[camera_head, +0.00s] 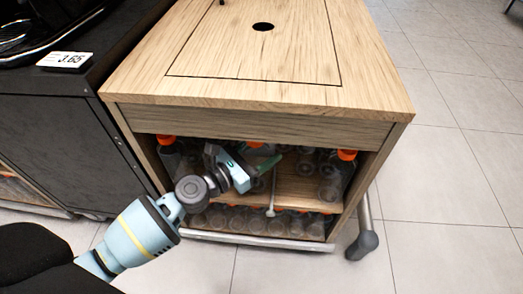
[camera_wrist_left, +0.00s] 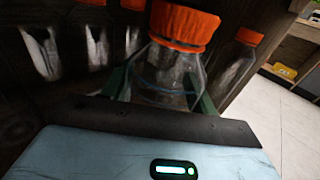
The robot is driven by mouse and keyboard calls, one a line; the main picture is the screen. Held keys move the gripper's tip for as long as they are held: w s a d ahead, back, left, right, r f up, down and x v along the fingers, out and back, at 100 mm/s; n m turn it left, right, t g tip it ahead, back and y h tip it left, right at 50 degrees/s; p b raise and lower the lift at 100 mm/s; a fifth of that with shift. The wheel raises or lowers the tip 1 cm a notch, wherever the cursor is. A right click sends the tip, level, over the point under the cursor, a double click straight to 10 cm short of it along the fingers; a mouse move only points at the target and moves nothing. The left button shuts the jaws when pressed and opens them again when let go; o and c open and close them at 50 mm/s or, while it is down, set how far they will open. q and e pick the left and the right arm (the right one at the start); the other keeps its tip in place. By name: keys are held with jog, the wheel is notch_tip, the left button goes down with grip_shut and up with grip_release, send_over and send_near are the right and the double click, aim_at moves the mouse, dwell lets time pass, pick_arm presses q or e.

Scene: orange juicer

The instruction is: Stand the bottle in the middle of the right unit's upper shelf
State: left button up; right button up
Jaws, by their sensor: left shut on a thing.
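The wooden unit (camera_head: 260,112) has an open front with an upper shelf (camera_head: 300,192) inside. My left gripper (camera_head: 264,164) reaches into the upper opening, near its middle. In the left wrist view its green fingers (camera_wrist_left: 165,95) are on either side of a clear bottle (camera_wrist_left: 172,72) with an orange cap, and they are shut on it. The bottle looks roughly upright. In the head view the gripper mostly hides it, with an orange cap (camera_head: 256,144) showing just behind. I cannot tell whether its base touches the shelf. My right gripper is not in view.
Clear orange-capped bottles stand at the upper shelf's left (camera_head: 168,146) and right (camera_head: 336,178), with others behind. The lower shelf holds several bottles (camera_head: 238,221). The wooden top overhangs the opening. A dark cabinet (camera_head: 66,135) adjoins on the left. Tiled floor (camera_head: 450,200) is clear on the right.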

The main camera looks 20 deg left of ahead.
pick_arm(q)
jog(key=shift+f, duration=0.25)
jog(key=o, duration=1)
jog(key=shift+o, duration=0.2)
jog(key=shift+r, duration=0.15)
jog(key=shift+s+r, duration=0.1)
jog(key=shift+r, duration=0.05)
jog(key=v, duration=1.1)
jog(key=shift+s+a, duration=0.2)
jog(key=shift+s, duration=0.15)
